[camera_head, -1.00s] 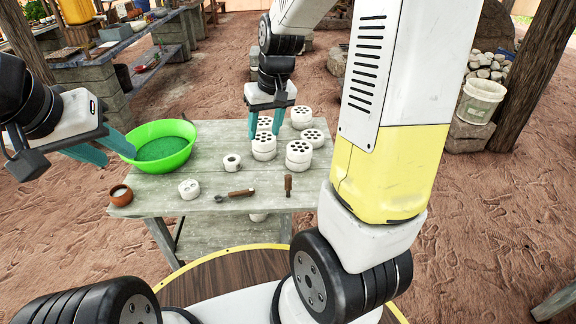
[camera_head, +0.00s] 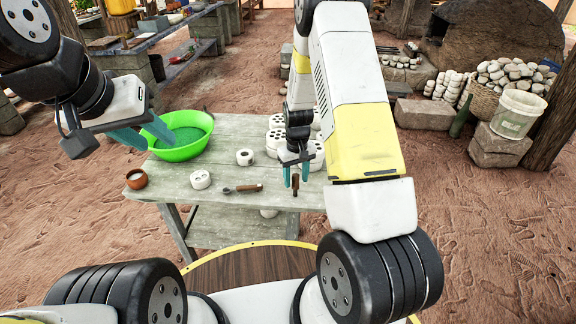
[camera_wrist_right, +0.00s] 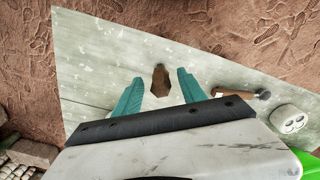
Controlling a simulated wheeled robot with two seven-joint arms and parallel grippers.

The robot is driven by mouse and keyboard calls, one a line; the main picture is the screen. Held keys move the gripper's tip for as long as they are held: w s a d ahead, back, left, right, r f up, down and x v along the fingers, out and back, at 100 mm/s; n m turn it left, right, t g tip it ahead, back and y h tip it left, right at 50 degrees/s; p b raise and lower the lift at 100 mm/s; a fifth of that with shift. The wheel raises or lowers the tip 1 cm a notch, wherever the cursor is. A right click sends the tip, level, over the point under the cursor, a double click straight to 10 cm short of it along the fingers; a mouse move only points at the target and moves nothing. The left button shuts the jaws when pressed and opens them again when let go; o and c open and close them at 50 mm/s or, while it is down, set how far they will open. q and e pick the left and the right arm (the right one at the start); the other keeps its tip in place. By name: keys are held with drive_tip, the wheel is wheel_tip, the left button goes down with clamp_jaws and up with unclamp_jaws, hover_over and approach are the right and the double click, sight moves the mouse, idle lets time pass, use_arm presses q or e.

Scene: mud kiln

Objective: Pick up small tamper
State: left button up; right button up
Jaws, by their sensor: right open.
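The small tamper (camera_head: 295,185) is a short brown wooden piece at the near edge of the grey wooden table (camera_head: 225,205). My right gripper (camera_head: 296,179) is just above it, pointing down, its two teal fingers apart. In the right wrist view the tamper (camera_wrist_right: 160,82) shows in the gap between the open fingers (camera_wrist_right: 160,75), with space on both sides. I cannot tell whether the fingertips reach down to its height. My left gripper (camera_head: 160,144) is beside the green bowl, its teal fingers apart and empty.
A tool with a wooden handle (camera_head: 248,187) lies left of the tamper. Several white holed cylinders (camera_head: 274,140) stand behind my right gripper.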

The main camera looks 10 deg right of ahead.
sight(296, 184)
drive_tip(key=shift+f, duration=1.6)
clamp_jaws()
drive_tip(key=shift+r, duration=0.1)
